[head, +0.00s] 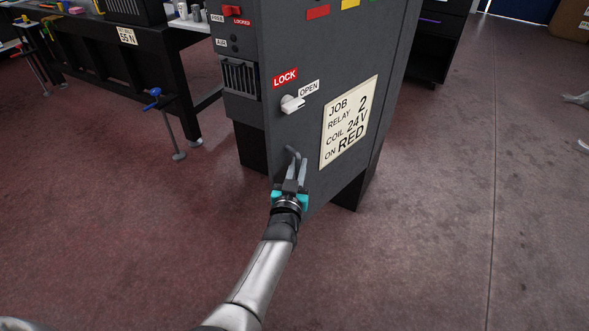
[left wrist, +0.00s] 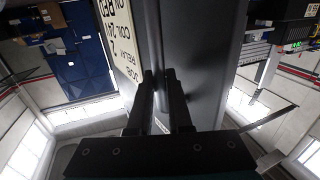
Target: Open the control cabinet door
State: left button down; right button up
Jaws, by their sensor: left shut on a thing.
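The dark grey control cabinet (head: 300,60) stands in the middle of the head view. Its door front carries a white knob (head: 292,104) beside a red LOCK label (head: 285,79) and a white OPEN label (head: 309,88). A dark handle (head: 292,153) sits below the knob, partly hidden by my gripper. My left gripper (head: 298,165) is shut on this handle, low on the door front. In the left wrist view, my two dark fingers (left wrist: 160,78) reach to the grey door surface; the grip itself is hard to make out. I see no clear gap at the door. My right gripper is not in view.
A cream job sign (head: 348,122) is on the cabinet front. A black workbench (head: 120,60) with a blue-handled clamp (head: 153,98) stands at the left. Dark drawers (head: 437,40) stand behind at the right. The reddish floor (head: 430,220) is clear to the front and right.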

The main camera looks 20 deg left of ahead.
pick_arm(q)
jog(key=shift+d+r, duration=0.1)
jog(key=shift+r, duration=0.05)
jog(key=c, duration=0.8)
grip_release()
jog(key=shift+c, duration=0.2)
